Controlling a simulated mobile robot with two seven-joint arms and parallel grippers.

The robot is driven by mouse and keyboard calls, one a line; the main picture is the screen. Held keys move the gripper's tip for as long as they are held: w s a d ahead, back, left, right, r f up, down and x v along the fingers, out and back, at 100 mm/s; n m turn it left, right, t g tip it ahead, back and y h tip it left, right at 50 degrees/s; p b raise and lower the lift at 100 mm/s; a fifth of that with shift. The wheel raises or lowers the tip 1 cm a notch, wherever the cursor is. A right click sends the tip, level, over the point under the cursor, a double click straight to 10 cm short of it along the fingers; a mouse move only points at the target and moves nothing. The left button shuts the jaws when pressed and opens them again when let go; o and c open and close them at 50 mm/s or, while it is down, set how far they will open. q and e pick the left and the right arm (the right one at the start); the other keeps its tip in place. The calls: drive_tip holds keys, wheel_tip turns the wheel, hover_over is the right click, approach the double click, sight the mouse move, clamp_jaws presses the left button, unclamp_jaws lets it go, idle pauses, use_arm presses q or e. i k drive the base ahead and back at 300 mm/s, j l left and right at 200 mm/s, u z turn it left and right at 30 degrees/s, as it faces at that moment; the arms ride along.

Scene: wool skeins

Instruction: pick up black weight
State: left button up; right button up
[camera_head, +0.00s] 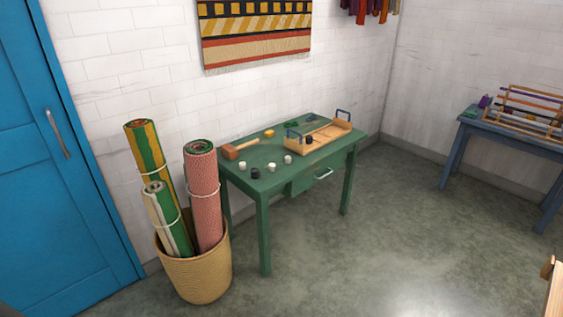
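A small black weight (255,173) stands near the front left of the green table (264,190), close to several small white pieces (272,167). A second small black piece (309,140) is at the wooden tray (322,137) with blue handles; I cannot tell whether it stands inside or against the tray's edge. Both are small and far off in the head view. Neither of my grippers shows in this view.
A wooden mallet (239,149) and a yellow block (269,133) lie on the green table. A woven basket (196,277) of rolled rugs stands at its left. A blue table (475,131) with a wooden frame stands at the far right.

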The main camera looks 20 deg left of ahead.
sight(255, 171)
drive_tip(key=i+u, duration=0.1)
drive_tip(key=i, duration=0.6)
drive_tip(key=i+l+u, duration=0.15)
drive_tip(key=i, duration=0.5)
drive_tip(key=i+l+u, duration=0.2)
drive_tip(key=i+u, duration=0.25)
drive_tip(key=i+l+u, duration=1.1)
drive_tip(key=l+u, duration=0.3)
